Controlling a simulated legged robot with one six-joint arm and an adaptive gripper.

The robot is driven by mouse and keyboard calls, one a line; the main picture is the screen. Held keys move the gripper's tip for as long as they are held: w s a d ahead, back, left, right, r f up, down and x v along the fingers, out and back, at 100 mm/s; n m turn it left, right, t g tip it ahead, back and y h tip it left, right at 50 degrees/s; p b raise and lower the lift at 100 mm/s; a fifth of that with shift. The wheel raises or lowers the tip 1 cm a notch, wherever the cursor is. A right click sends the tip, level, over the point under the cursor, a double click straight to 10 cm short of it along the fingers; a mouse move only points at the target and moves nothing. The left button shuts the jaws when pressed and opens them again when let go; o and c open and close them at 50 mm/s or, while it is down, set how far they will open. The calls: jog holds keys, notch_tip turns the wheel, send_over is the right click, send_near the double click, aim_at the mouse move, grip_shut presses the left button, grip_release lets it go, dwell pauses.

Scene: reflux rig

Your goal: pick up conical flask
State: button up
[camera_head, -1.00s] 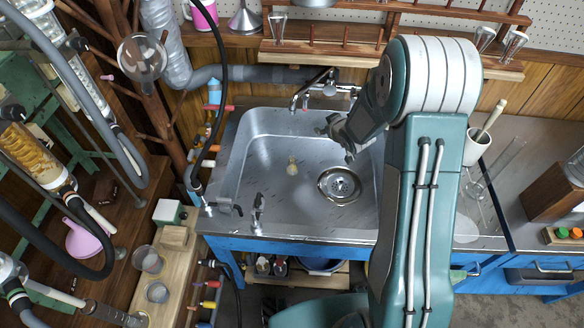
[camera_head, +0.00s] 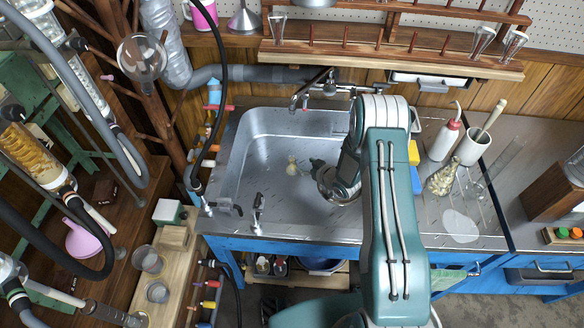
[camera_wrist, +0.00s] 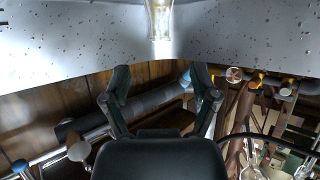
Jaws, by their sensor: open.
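A small, pale yellowish conical flask (camera_head: 292,166) is in the steel sink (camera_head: 255,190), left of the drain. In the wrist view, part of the clear, yellow-tinted flask (camera_wrist: 160,20) shows at the top centre, cut off by the frame edge. My gripper (camera_head: 314,164) is low over the sink, just right of the flask. In the wrist view, my gripper (camera_wrist: 161,78) has its two dark fingers spread wide with nothing between them. The flask lines up with the gap but lies beyond the fingertips.
The faucet (camera_head: 318,88) stands behind the sink. The sink's left side is clear.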

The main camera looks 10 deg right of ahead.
aim_at(290, 158)
jog(key=x, duration=0.8)
jog(key=shift+w+a, duration=0.15)
jog(key=shift+r, duration=0.1)
grip_shut()
